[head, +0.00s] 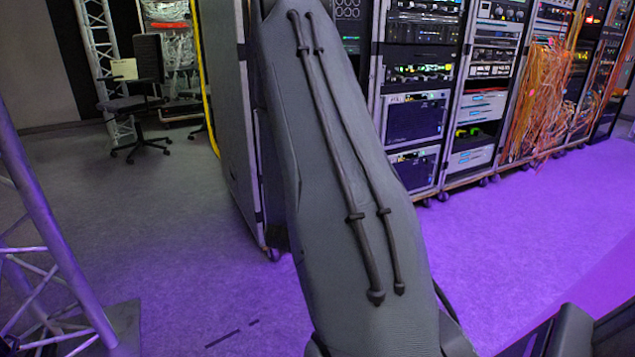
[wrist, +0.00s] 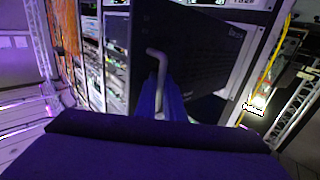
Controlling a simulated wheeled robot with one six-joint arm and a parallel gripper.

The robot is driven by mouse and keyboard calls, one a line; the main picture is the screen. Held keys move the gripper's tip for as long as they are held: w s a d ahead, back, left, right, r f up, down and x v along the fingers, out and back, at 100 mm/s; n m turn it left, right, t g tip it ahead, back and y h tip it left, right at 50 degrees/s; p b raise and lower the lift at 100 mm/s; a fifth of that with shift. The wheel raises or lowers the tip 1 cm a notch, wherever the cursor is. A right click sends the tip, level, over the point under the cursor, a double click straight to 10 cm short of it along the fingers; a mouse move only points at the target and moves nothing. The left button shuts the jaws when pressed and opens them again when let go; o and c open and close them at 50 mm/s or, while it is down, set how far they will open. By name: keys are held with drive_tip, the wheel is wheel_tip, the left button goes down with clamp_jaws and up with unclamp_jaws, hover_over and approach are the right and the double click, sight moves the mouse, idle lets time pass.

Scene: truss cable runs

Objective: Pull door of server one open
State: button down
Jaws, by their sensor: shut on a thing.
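The server door (wrist: 205,48) is a dark panel with faint lettering in the wrist view. It looks set at an angle to the pale rack face beside it, but I cannot tell how far it stands open. Its grey bent bar handle (wrist: 157,62) is near the middle of that view. My gripper (wrist: 166,98), with bluish fingers, is shut on the handle; the exact contact is dark and partly hidden. In the head view my arm covers the middle, and neither the gripper nor this handle shows.
Equipment racks (head: 414,118) on castors line the back right, with a bundle of orange cables (head: 545,95). A truss (head: 45,225) stands at the left front. An office chair (head: 137,98) is at the back left. The floor between is clear.

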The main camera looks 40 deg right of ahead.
drive_tip(key=shift+w+r, duration=0.2)
drive_tip(key=shift+w, duration=0.1)
drive_tip(key=c, duration=1.9)
unclamp_jaws()
drive_tip(key=shift+a, duration=0.1)
drive_tip(key=shift+o, duration=0.2)
drive_tip(key=shift+s+f, duration=0.1)
drive_tip(key=p+v, duration=0.1)
drive_tip(key=v, duration=0.6)
drive_tip(key=shift+s+a+p, duration=0.25)
drive_tip(key=shift+p, duration=0.05)
